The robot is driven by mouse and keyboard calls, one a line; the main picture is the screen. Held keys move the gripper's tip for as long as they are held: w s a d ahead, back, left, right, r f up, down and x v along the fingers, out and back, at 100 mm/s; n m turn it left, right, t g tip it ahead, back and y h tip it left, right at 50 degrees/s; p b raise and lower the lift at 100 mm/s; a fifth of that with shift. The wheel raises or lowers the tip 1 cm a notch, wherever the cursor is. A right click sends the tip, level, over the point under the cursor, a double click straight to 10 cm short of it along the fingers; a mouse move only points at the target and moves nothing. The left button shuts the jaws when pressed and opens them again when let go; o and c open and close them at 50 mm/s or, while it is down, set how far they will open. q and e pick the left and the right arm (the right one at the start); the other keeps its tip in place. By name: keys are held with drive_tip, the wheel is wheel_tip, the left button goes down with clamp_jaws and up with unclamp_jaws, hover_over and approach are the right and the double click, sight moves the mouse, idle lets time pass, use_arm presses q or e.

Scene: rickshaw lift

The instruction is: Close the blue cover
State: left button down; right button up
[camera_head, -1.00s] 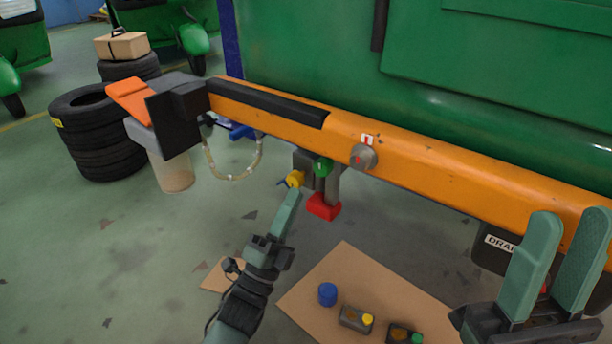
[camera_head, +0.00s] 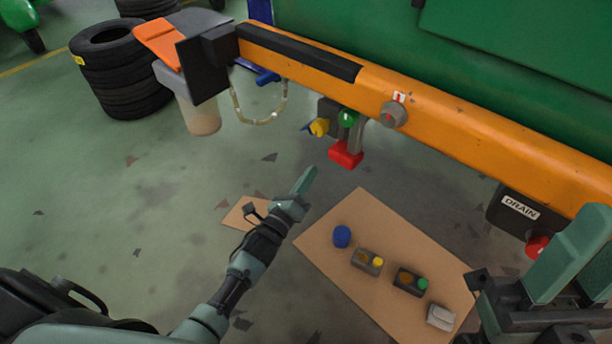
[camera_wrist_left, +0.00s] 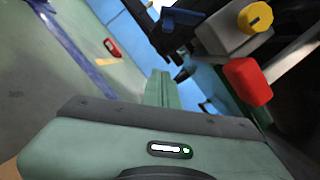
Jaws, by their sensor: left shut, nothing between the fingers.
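Blue parts show under the left end of the orange beam (camera_head: 430,98): a blue piece (camera_head: 266,77) beside a clear hose, and a small blue tip by the yellow knob (camera_head: 319,127). A round blue cap (camera_head: 341,236) stands on the cardboard. I cannot tell which is the blue cover. My left gripper (camera_head: 307,178) is shut and empty, apart from and below the yellow knob in the head view. In the left wrist view its fingers (camera_wrist_left: 160,90) point towards a dark blue piece (camera_wrist_left: 182,18). My right gripper (camera_head: 585,262) is open and empty at the right edge.
A red block (camera_head: 346,154) and green knob (camera_head: 348,118) hang under the beam. A cardboard sheet (camera_head: 318,236) with small capped parts lies on the floor. Stacked tyres (camera_head: 120,75) stand at the upper left. The floor on the left is mostly clear.

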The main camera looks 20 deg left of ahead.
use_arm(q)
drive_tip(key=w+a+r+b, duration=0.1)
drive_tip(key=w+r+b, duration=0.1)
drive_tip(key=w+r, duration=0.2)
drive_tip(key=shift+w+a, duration=0.2)
drive_tip(key=shift+w, duration=1.55)
drive_tip(key=shift+a+m, duration=0.15)
drive_tip(key=shift+m, duration=0.15)
